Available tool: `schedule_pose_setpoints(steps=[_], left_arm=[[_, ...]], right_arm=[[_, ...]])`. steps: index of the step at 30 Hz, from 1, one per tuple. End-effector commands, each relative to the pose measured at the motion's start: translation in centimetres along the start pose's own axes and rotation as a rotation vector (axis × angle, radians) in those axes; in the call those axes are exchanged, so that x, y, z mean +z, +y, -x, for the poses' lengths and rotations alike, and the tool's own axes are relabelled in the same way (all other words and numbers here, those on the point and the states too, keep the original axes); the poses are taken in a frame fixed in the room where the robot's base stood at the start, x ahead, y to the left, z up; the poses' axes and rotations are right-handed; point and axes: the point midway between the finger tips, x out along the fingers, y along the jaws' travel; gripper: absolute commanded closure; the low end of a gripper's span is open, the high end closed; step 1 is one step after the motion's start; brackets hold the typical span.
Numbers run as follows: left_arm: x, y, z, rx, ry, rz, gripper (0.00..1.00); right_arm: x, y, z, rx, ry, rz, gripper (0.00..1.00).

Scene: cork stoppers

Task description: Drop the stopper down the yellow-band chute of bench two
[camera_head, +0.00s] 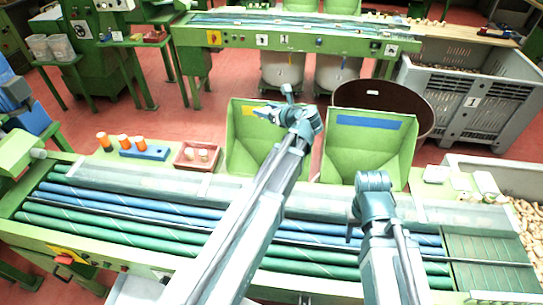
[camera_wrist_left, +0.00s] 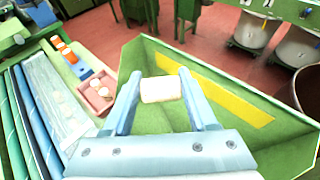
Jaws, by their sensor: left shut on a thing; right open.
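My left gripper (camera_head: 266,112) is shut on a pale cork stopper (camera_wrist_left: 161,89), seen between its two fingers in the left wrist view. It holds the stopper over the open green chute with the yellow band (camera_wrist_left: 228,96) on its inner back wall. That yellow-band chute (camera_head: 240,148) stands at the far edge of the near bench, with my left arm partly in front of it. To its right is a similar green chute with a blue band (camera_head: 360,122). My right gripper (camera_head: 352,234) is open and low over the bench rollers; its fingers are hard to make out.
The near bench has green and blue rollers (camera_head: 120,215). A pinkish tray (camera_head: 186,164) with a few stoppers and a blue block (camera_head: 150,152) with orange-topped pieces stand left of the chutes. A brown round bin (camera_head: 420,100) and a grey crate (camera_head: 432,105) are behind.

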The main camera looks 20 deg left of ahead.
Motion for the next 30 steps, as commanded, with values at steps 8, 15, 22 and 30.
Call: schedule_pose_setpoints(steps=[8,15,22,30], left_arm=[[0.1,0.0,0.0,0.000,0.000,0.000,0.24],[0.1,0.0,0.0,0.000,0.000,0.000,0.07],[0.2,0.0,0.7,-0.002,0.000,-0.001,0.07],[0.4,0.1,5.8,-0.005,0.000,-0.002,0.07]], right_arm=[[0.0,0.0,0.1,0.000,0.000,0.000,0.50],[0.0,0.0,0.1,0.000,0.000,0.000,0.50],[0.0,0.0,0.4,0.000,0.000,0.000,0.50],[0.2,0.2,2.6,0.000,0.000,0.001,0.50]])
